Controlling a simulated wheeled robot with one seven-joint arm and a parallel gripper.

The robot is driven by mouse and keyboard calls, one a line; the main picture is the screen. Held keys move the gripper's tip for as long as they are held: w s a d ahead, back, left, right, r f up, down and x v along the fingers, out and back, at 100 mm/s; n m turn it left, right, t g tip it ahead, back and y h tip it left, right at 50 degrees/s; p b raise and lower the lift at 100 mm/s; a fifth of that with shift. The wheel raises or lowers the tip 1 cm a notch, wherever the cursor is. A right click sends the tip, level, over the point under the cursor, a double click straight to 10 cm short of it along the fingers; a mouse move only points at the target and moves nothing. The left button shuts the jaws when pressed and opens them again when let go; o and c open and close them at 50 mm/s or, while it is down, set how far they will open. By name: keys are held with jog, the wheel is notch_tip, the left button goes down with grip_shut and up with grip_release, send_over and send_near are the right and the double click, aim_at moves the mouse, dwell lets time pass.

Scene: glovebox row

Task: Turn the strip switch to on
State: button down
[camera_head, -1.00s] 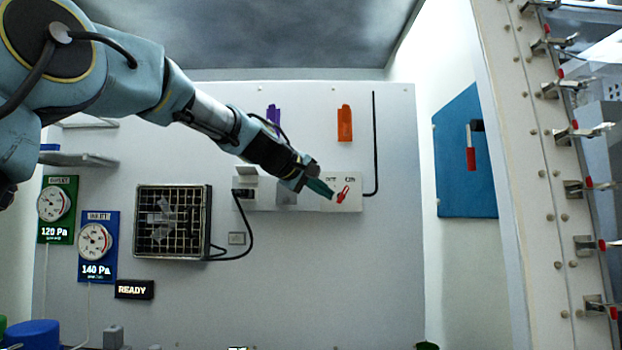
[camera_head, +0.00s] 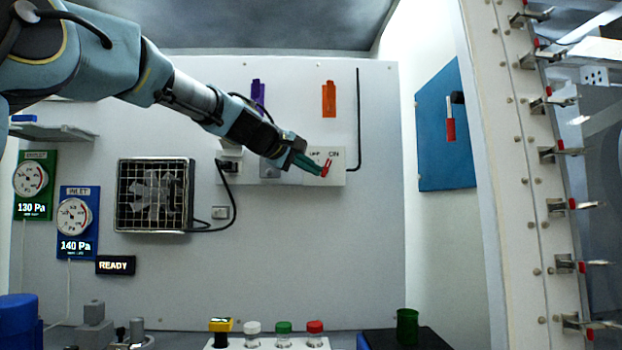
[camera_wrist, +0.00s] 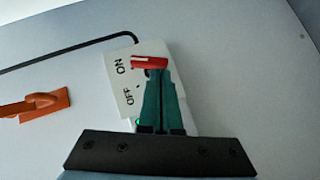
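The red switch lever (camera_head: 326,168) is on a white strip (camera_head: 338,176) on the back wall, below the OFF and ON labels. In the head view it leans up and right, toward the ON side. In the wrist view the red lever (camera_wrist: 149,62) lies beside ON, across the fingertips. My gripper (camera_head: 318,170) has teal fingers that reach the lever from the left. In the wrist view my gripper (camera_wrist: 156,74) has its fingers together, tips at the lever. They hide the lower part of the switch. I cannot tell whether they touch it.
An orange holder (camera_head: 329,99) and a black rod (camera_head: 358,120) are on the wall above the switch. A caged fan (camera_head: 154,195) is at left. A rack with capped vials (camera_head: 284,336) stands below. The wall under the switch is clear.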

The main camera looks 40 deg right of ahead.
jog(key=h+b, duration=0.1)
jog(key=b, duration=0.2)
jog(key=f+n+h+b, duration=0.1)
jog(key=b, duration=0.3)
jog(key=f+n+h+b, duration=0.1)
jog(key=b, duration=0.3)
jog(key=shift+s+d, duration=0.25)
jog(key=shift+s, duration=0.15)
jog(key=shift+s+r+n+b, duration=0.1)
jog(key=shift+r+n+b, duration=0.3)
jog(key=shift+b, duration=0.25)
jog(key=shift+f, duration=0.15)
